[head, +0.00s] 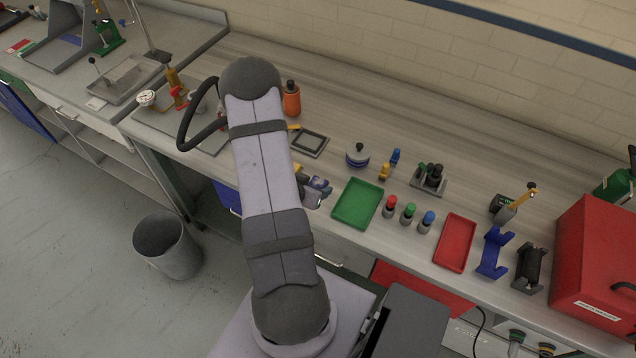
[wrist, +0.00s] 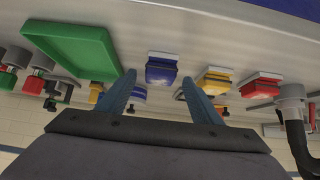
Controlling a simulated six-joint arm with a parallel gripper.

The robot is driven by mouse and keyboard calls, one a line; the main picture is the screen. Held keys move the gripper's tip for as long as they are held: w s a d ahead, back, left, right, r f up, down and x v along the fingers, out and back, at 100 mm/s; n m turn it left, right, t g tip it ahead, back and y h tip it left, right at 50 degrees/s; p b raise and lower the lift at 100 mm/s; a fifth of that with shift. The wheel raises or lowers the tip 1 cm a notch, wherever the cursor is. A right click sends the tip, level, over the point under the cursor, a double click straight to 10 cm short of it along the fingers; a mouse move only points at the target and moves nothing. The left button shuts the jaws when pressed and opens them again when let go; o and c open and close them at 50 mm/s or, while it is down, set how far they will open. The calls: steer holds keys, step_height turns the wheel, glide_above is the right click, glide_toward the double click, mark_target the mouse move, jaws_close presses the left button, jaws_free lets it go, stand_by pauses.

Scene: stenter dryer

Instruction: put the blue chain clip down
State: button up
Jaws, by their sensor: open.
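The blue chain clip (wrist: 162,70) shows in the wrist view as a blue block with a pale metal face, on the grey bench top. My gripper (wrist: 159,77) is open, with a blue finger on each side of the clip in the picture and a visible gap at both sides. I cannot tell how far the fingertips are from it in depth. In the head view, a small blue part (head: 320,184) shows beside my arm, left of the green tray (head: 350,220); my arm hides much of that spot.
The green tray also shows in the wrist view (wrist: 75,45). Red, green and blue-topped pegs (head: 408,213) and a red tray (head: 455,243) stand to the right.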

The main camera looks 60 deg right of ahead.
steer(key=shift+x, duration=1.05)
steer(key=c, duration=1.4)
steer(key=shift+r, duration=0.25)
steer(key=shift+r+b, duration=0.7)
steer(key=shift+r, duration=4.1)
